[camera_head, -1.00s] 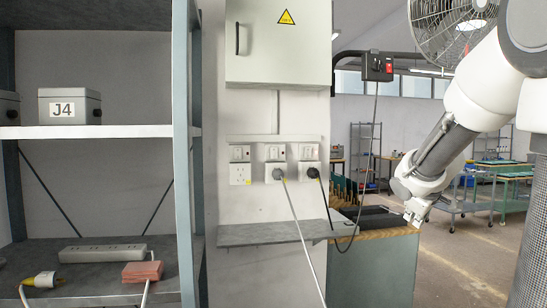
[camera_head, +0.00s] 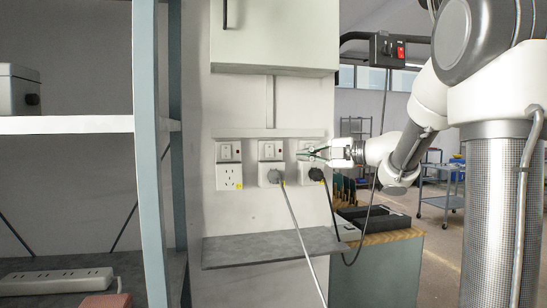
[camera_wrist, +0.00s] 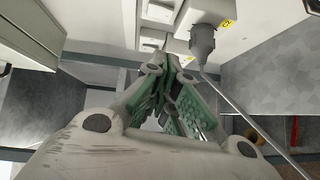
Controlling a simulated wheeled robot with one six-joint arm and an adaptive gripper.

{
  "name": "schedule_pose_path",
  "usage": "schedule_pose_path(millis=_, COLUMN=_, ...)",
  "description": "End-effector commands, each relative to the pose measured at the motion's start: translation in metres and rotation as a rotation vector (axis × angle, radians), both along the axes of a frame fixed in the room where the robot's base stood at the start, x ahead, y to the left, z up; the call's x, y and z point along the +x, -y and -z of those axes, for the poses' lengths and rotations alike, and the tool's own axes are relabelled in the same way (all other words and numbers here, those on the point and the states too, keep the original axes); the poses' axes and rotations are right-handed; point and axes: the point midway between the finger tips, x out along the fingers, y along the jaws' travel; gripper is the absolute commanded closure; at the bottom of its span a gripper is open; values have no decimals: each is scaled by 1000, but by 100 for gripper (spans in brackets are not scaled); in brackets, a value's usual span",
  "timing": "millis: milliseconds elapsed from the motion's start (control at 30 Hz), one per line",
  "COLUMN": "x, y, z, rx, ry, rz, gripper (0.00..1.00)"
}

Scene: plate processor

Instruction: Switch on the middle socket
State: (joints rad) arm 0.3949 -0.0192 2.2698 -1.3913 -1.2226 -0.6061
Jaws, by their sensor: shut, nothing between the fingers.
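Three white sockets with switches sit in a row on the wall panel. The middle socket (camera_head: 271,152) carries a grey plug (camera_head: 275,176) with a pale cable. The grey plug (camera_wrist: 202,40) also shows in the wrist view, to the upper right of the fingertips. My gripper (camera_head: 303,154) is shut and empty. In the head view its tips overlap the right socket's upper part, just right of the middle socket. In the wrist view the shut green-padded fingers (camera_wrist: 178,62) point toward a switch plate (camera_wrist: 151,43). I cannot tell whether they touch it or how the switch is set.
The left socket (camera_head: 229,165) has no plug. A black plug (camera_head: 316,175) with a hanging cable is in the right socket, below my gripper. A grey ledge (camera_head: 260,250) juts out below the sockets, a cabinet (camera_head: 275,35) hangs above, and a shelf post (camera_head: 150,150) stands left.

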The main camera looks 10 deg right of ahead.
Motion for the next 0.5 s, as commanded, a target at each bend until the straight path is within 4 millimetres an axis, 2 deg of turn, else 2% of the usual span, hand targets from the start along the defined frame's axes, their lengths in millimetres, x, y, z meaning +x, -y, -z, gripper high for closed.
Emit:
schedule_pose_path(millis=333, x=2, y=0, z=1, rx=-5, ry=1, rz=3, gripper=100)
schedule_pose_path(millis=500, x=13, y=-12, z=2, rx=-3, ry=0, rz=1, gripper=100)
